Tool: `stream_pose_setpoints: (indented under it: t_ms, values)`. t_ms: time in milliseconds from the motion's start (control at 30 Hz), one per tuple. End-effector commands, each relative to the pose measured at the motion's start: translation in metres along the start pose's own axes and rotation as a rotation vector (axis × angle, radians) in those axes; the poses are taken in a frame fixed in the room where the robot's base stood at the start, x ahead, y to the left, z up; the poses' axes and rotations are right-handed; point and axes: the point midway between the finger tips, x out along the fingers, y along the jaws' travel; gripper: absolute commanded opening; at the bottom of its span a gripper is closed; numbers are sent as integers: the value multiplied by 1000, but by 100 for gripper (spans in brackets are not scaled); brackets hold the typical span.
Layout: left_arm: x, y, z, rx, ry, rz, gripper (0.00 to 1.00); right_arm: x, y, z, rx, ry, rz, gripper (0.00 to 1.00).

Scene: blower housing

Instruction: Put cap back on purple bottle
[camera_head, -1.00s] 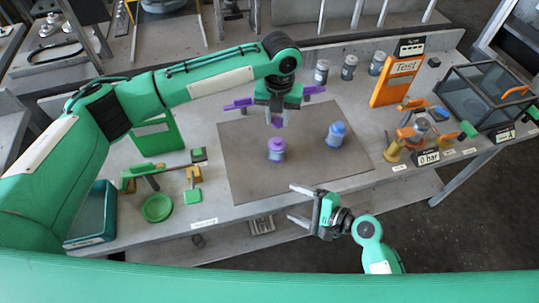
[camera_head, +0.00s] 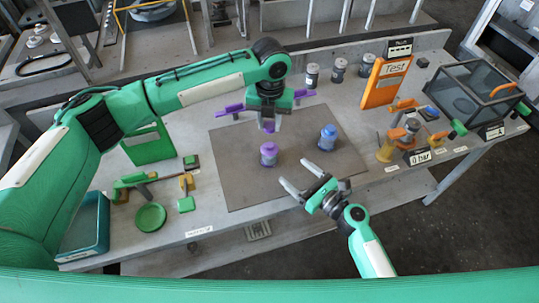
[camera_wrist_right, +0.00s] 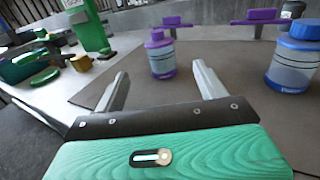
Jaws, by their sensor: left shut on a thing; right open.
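The purple bottle (camera_head: 268,158) stands upright on the dark mat, with a purple top and a clear bluish body. It also stands upright in the right wrist view (camera_wrist_right: 162,62), ahead of and between the fingers, apart from them. My left gripper (camera_head: 269,126) points down just above and behind the purple bottle. It is shut on a small purple piece, the cap (camera_head: 269,128), mostly covered by the fingers. My right gripper (camera_head: 299,177) is open and empty over the mat's front edge, pointing at the purple bottle. The right wrist view shows its two spread fingers (camera_wrist_right: 160,72).
A blue-capped bottle (camera_head: 327,139) stands right of the purple one on the mat (camera_head: 235,185). Green tools and a round green dish (camera_head: 150,218) lie to the left. An orange Test board (camera_head: 385,82) and a dark glass box (camera_head: 472,95) stand to the right.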

Motion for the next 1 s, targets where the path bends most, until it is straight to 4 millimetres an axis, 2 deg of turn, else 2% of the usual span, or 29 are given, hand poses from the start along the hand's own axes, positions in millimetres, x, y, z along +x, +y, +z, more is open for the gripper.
stream_pose_setpoints:
  t_ms: [167, 267, 700, 833, 1000]
  values:
    - [0, 0, 0, 0, 0, 0, 8, 7, 0, 0, -1, -1, 1, 73]
    - [0, 0, 0, 0, 0, 0, 8, 19, 0, 0, -2, -1, 1, 73]
    - [0, 0, 0, 0, 0, 0, 8, 99, 0, 0, -2, -1, 1, 73]
    - [0, 0, 0, 0, 0, 0, 8, 112, 0, 0, -3, 0, 1, 73]
    - [0, 0, 0, 0, 0, 0, 8, 120, 1, 0, -3, 1, 1, 73]
